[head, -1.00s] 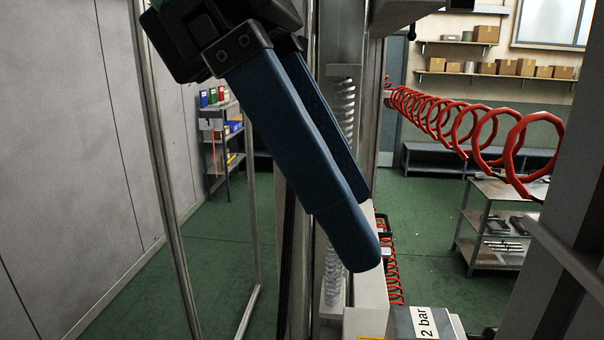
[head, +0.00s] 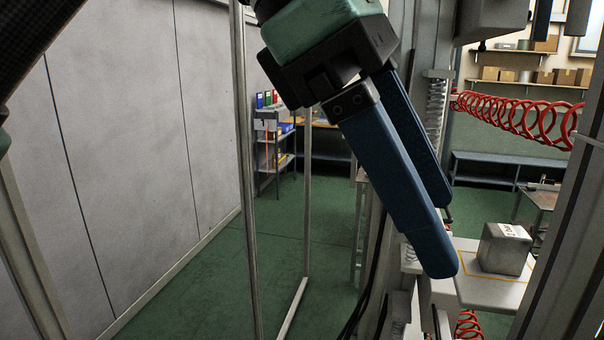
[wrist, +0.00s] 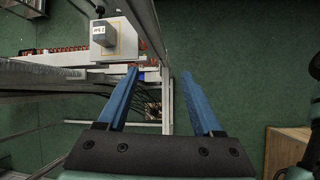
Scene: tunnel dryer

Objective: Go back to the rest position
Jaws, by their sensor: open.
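My gripper (head: 450,240) has two long blue fingers and slants down to the right in the head view. Nothing is between the fingers. No marker of the rest position shows.
A grey block with a label (head: 506,248) sits on a light plate (head: 485,292) at the right; the block (wrist: 104,33) is upper left in the wrist view. Metal posts (head: 245,200) stand close by. A red coiled hose (head: 510,118) hangs at the right. Green floor (head: 200,285) is clear at the left.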

